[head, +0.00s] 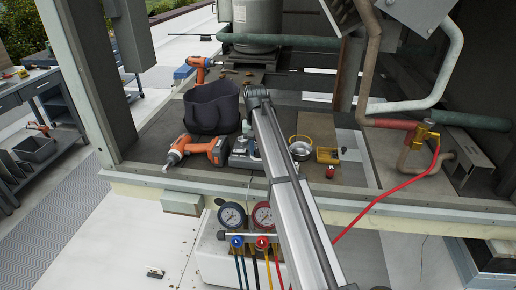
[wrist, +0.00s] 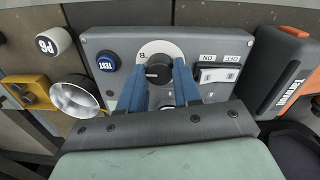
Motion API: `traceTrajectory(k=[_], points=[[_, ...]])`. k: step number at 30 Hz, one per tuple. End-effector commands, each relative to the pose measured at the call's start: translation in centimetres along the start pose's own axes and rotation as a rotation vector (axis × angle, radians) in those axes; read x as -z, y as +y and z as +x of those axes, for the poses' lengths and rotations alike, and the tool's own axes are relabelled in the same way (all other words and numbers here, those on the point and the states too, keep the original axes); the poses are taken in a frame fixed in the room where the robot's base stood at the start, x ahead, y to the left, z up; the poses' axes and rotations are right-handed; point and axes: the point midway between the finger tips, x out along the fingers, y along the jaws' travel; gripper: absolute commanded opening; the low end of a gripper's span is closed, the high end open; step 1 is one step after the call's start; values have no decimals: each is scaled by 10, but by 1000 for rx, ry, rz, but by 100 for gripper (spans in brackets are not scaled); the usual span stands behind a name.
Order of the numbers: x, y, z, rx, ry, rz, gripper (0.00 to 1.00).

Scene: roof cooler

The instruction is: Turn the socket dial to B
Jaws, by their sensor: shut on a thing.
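The grey socket box (head: 240,162) sits on the unit's floor in the head view, partly hidden by my arm. In the wrist view the box (wrist: 110,42) fills the upper middle. Its dial (wrist: 158,73) is a dark knob on a round white plate, with a B mark on the plate's upper left rim. My gripper (wrist: 159,80) has its two blue fingers on either side of the knob and is shut on it. The fingers and palm hide the sides and lower part of the plate. I cannot clearly tell where the knob points.
Beside the dial are a blue TEST button (wrist: 108,62) and a white ON/OFF switch (wrist: 217,76).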

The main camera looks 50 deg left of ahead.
Motion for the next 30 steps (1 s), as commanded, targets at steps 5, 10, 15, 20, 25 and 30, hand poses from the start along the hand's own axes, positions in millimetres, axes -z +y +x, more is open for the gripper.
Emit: traceTrajectory(k=[5, 10, 15, 20, 25, 30], points=[[1, 0, 0, -1, -6, 161, 2], [1, 0, 0, -1, -12, 293, 2], [1, 0, 0, -1, -16, 396, 2], [1, 0, 0, -1, -19, 462, 2], [1, 0, 0, -1, -20, 499, 2], [1, 0, 0, 0, -21, 511, 2]])
